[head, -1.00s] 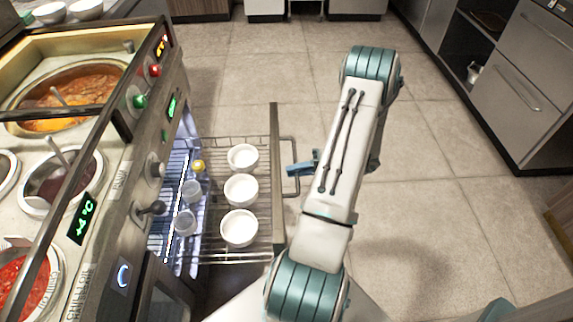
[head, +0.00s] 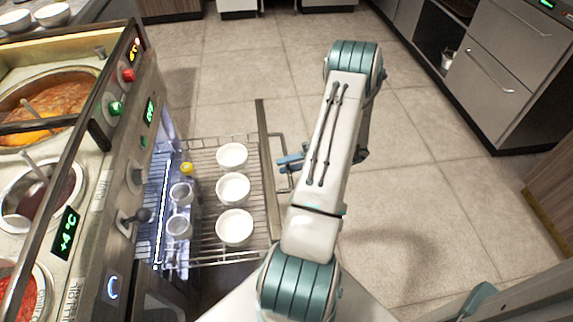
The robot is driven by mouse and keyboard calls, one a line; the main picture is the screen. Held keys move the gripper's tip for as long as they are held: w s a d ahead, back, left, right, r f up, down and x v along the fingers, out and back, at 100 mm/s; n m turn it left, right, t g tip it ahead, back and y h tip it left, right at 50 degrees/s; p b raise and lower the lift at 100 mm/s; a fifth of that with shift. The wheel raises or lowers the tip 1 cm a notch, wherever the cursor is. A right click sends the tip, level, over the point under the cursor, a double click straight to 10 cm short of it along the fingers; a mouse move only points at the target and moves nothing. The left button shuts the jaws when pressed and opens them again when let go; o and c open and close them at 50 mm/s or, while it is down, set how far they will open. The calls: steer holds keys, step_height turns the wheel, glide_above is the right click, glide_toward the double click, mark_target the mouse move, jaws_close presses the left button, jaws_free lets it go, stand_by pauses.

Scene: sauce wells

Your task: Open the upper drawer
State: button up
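The upper drawer (head: 268,190) is pulled out from the lit cabinet under the counter. It has a wire rack and a flat front panel, with a bar handle (head: 283,187) on its outer side. My gripper (head: 286,163) has its blue fingers at the middle of the handle and appears shut on it. The fingertips are small in the view and partly merge with the handle. My arm stands to the right of the drawer, over the floor.
Several white bowls (head: 233,189) stand in a row on the rack. Clear cups (head: 180,226) and a yellow-topped item (head: 187,169) stand nearer the cabinet. The counter with sauce wells (head: 60,97) is at left. The tiled floor (head: 430,190) is free at right.

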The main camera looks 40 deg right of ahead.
steer(key=p+v, duration=0.1)
steer(key=v, duration=1.2)
steer(key=shift+d+p, duration=0.3)
steer(key=shift+d, duration=0.05)
steer(key=shift+s+r, duration=0.1)
steer(key=shift+s, duration=0.05)
steer(key=w+a+r+n+g+h+p, duration=0.2)
steer(key=w+a+r+n+g+p, duration=0.25)
steer(key=a+r+n, duration=0.6)
steer(key=w+a+r+n+g+h+p, duration=0.2)
steer(key=w+a+r+n+g+p, duration=0.4)
steer(key=r, duration=0.7)
steer(key=s+a+r+n+t+h+p, duration=0.2)
steer(key=s+a+r+n+h+p, duration=0.2)
steer(key=a+r+n, duration=0.5)
steer(key=s+a+r+n+t+h+p, duration=0.2)
steer(key=s+a+r+n+h+p, duration=0.3)
steer(key=a+r+n, duration=0.5)
steer(key=s+a+n, duration=0.1)
steer(key=n, duration=0.6)
steer(key=shift+r, duration=0.25)
steer(key=shift+a+t, duration=0.1)
steer(key=shift+t, duration=0.15)
